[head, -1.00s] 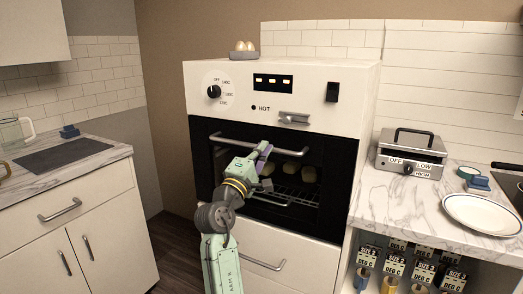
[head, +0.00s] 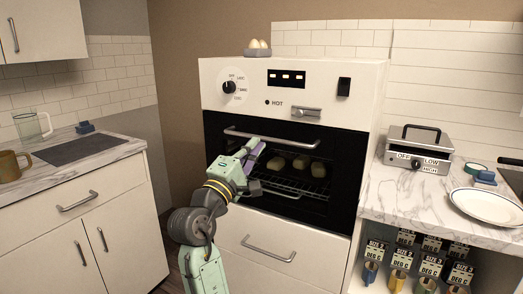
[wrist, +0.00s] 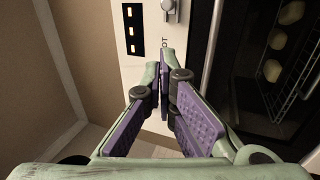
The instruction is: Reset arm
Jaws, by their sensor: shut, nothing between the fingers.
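My gripper (head: 256,151) is in front of the left part of the oven door, below the door's bar handle (head: 270,138). Its purple-padded fingers are shut and empty, and they also show in the wrist view (wrist: 163,72). In the head view the arm reaches up from the bottom, left of centre. The white oven (head: 213,95) has a dark front with a window, and several pale loaf-like pieces (head: 301,162) sit on the rack inside. I cannot tell whether the fingers touch the oven front.
A counter with a glass mug (head: 33,126) and a brown mug (head: 10,165) stands at left. The right counter holds a metal appliance (head: 414,155) and a white plate (head: 487,207). A drawer (head: 300,246) is below the oven. Eggs (head: 258,44) sit on top of the oven.

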